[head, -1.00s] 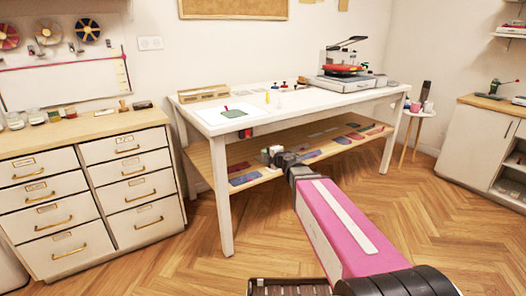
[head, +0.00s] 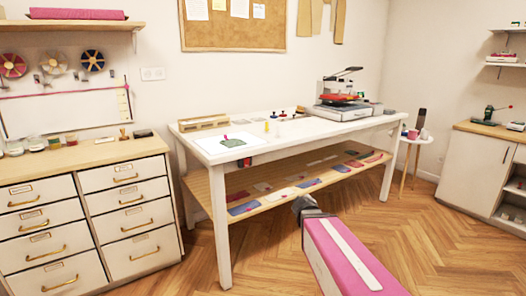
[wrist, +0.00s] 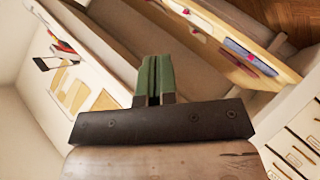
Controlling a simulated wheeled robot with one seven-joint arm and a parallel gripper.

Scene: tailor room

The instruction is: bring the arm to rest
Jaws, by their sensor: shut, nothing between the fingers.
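My arm reaches in from the lower right of the head view, with a pink and white link. Its dark end shows in front of the table's lower shelf, but the fingers cannot be made out there. In the wrist view my gripper (wrist: 155,80) shows two green fingers side by side, shut and empty. The fingers touch nothing that I can see.
A white work table (head: 300,137) stands ahead, with a wooden lower shelf (head: 222,203) bearing several fabric pieces. A heat press (head: 342,98) sits at its back right. A drawer cabinet (head: 85,215) is at left, a small round stool (head: 415,139) at right. Open floor lies around my arm.

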